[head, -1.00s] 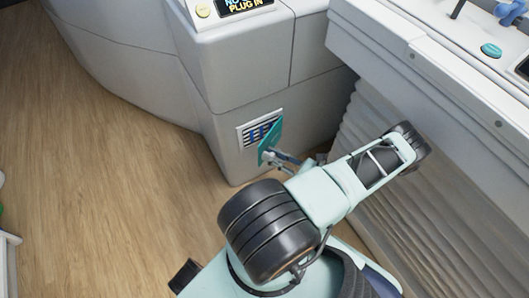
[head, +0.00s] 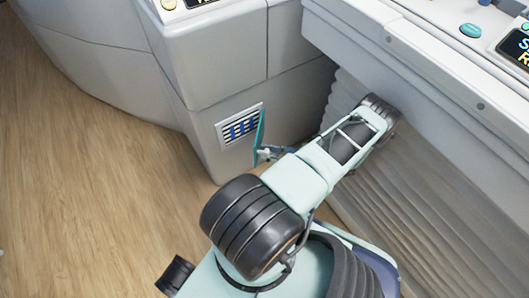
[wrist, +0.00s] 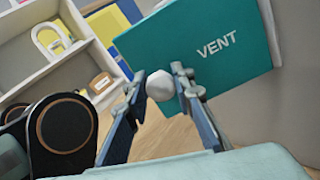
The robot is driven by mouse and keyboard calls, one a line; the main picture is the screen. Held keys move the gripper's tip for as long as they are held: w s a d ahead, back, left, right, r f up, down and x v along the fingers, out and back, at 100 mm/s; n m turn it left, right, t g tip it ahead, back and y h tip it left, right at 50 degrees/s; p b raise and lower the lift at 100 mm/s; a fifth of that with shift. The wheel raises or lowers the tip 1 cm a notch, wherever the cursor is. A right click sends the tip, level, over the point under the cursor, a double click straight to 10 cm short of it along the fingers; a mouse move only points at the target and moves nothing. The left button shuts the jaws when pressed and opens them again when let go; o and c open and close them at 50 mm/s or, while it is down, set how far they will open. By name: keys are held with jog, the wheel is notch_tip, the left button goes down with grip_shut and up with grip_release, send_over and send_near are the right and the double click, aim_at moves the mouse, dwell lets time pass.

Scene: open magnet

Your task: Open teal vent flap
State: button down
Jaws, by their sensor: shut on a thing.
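The teal vent flap (wrist: 225,45), marked "VENT", stands swung out from the white cabinet wall. In the head view my gripper (head: 268,154) is small and partly hidden by my arm, at the flap's lower edge.
Wooden floor (head: 90,190) lies open to the left. In the wrist view, a shelf unit (wrist: 60,70) with several items stands at the left.

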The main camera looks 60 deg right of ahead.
jog(key=shift+s, duration=0.1)
dwell(0.3)
jog(key=c, duration=1.6)
grip_release()
